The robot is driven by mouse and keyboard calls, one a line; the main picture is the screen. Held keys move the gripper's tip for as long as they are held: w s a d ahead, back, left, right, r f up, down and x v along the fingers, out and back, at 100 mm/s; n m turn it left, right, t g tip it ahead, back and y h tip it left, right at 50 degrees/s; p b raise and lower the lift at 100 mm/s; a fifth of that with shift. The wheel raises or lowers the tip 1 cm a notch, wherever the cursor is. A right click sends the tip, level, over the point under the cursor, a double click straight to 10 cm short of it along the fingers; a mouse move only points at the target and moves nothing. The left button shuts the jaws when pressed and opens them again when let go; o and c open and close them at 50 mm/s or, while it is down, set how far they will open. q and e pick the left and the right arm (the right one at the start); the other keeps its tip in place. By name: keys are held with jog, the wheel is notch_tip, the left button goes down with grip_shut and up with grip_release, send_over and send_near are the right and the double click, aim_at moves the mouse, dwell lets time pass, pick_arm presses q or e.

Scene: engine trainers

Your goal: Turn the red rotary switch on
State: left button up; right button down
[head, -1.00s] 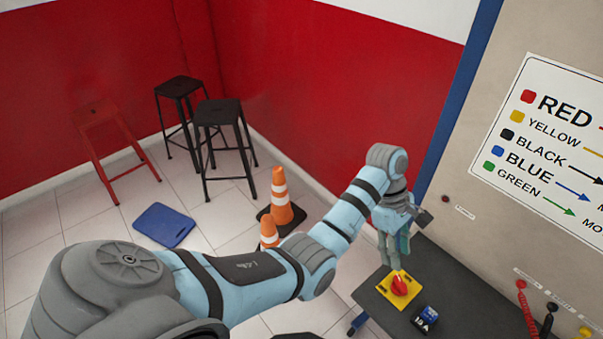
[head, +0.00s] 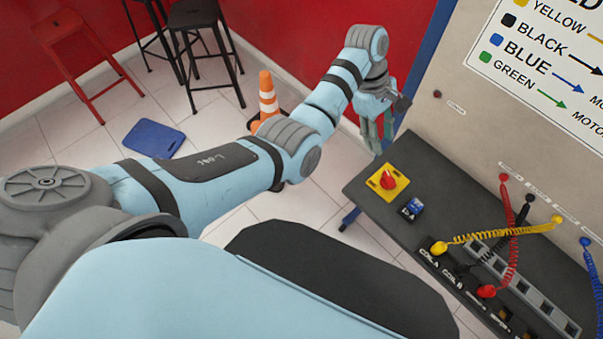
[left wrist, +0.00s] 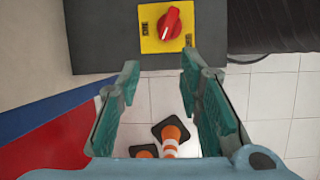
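The red rotary switch (head: 388,181) is a red knob on a yellow square plate (head: 376,180) near the left end of the dark bench top. In the left wrist view the knob (left wrist: 170,23) is at the top centre, its pointer tilted a little right of upright, with small dark labels on the plate at either side. My left gripper (head: 378,140) is just off the bench's left edge, apart from the switch. In the left wrist view its teal fingers (left wrist: 160,72) are spread with nothing between them, and the switch lies beyond their tips. My right gripper is not in view.
Coiled yellow (head: 500,233) and red (head: 509,240) cables run from the bench to the upright panel (head: 470,110). Orange-and-white cones (head: 267,97), stools (head: 205,50) and a blue board (head: 153,139) stand or lie on the floor.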

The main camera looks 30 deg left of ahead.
pick_arm(q)
jog(key=s+a+f+m+t+y+b, duration=0.1)
jog(key=a+f+m+t, duration=0.15)
jog(key=f, duration=0.75)
jog(key=a+f+m+t+y+b, duration=0.15)
jog(key=a+f, duration=0.25)
jog(key=f, duration=0.7)
jog(key=s+a+f+m, duration=0.4)
jog(key=s+a+f, duration=0.3)
jog(key=s+f, duration=0.3)
notch_tip(320, 180, down, 3)
jog(key=shift+f+y, duration=0.1)
jog(key=shift+y, duration=0.35)
jog(key=shift+s+a, duration=0.1)
